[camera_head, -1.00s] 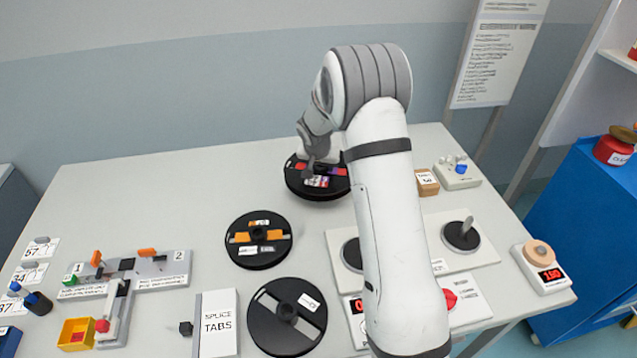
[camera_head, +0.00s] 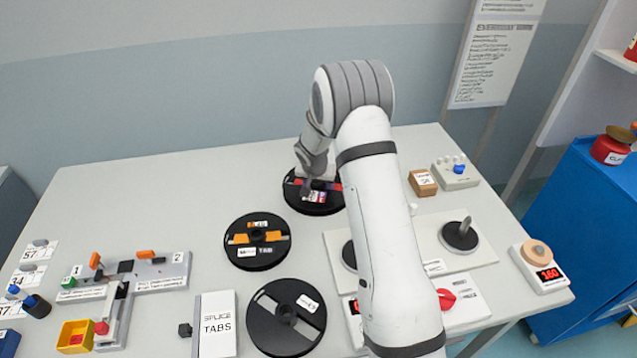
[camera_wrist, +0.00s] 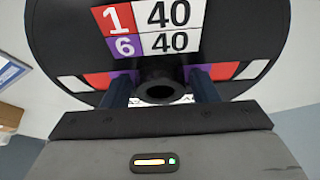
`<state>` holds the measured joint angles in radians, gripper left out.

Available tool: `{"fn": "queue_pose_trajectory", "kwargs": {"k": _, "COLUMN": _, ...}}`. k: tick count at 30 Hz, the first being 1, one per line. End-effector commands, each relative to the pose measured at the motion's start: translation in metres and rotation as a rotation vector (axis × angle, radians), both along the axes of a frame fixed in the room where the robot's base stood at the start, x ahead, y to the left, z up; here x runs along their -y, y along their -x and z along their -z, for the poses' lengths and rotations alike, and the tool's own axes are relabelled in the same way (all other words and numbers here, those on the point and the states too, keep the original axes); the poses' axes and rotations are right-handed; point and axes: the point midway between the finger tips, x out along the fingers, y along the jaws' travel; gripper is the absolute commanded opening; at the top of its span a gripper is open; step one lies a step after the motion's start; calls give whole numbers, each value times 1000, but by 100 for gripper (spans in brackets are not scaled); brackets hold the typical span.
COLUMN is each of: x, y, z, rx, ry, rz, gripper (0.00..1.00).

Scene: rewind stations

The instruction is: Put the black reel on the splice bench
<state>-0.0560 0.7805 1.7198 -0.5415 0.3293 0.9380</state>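A black reel (camera_head: 297,199) with red and purple parts is at the far middle in the head view. My gripper (camera_wrist: 162,90) is on it; in the wrist view its two fingers stand close on either side of the central hub. The reel's label there reads 1 40 and 6 40. Whether it touches the table is unclear. A second black reel (camera_head: 257,262) with orange parts lies in the middle, and a third, all-dark reel (camera_head: 262,330) with pale slots lies nearest. The splice bench (camera_head: 170,270), a grey fixture marked 1 and 2, stands at left.
A splice tabs box (camera_head: 217,325) and a yellow bin (camera_head: 76,336) stand at the front left. At right are a spindle plate (camera_head: 490,252), a small scale (camera_head: 540,268) and a brown block (camera_head: 423,183). The table's far left is clear.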

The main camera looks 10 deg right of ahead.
Motion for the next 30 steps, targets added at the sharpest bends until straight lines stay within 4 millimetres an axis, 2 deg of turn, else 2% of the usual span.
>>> {"fn": "queue_pose_trajectory", "kwargs": {"k": 4, "x": 0, "y": 0, "z": 0, "rx": 0, "ry": 0, "rz": 0, "gripper": 65}}
{"fn": "queue_pose_trajectory", "kwargs": {"k": 11, "x": -1, "y": 0, "z": -1, "rx": 0, "ry": 0, "rz": -1, "gripper": 65}}
{"fn": "queue_pose_trajectory", "kwargs": {"k": 15, "x": -2, "y": 1, "z": -8, "rx": 2, "ry": 0, "rz": 0, "gripper": 65}}
{"fn": "queue_pose_trajectory", "kwargs": {"k": 30, "x": -16, "y": 34, "z": -94, "rx": 3, "ry": 0, "rz": -2, "gripper": 65}}
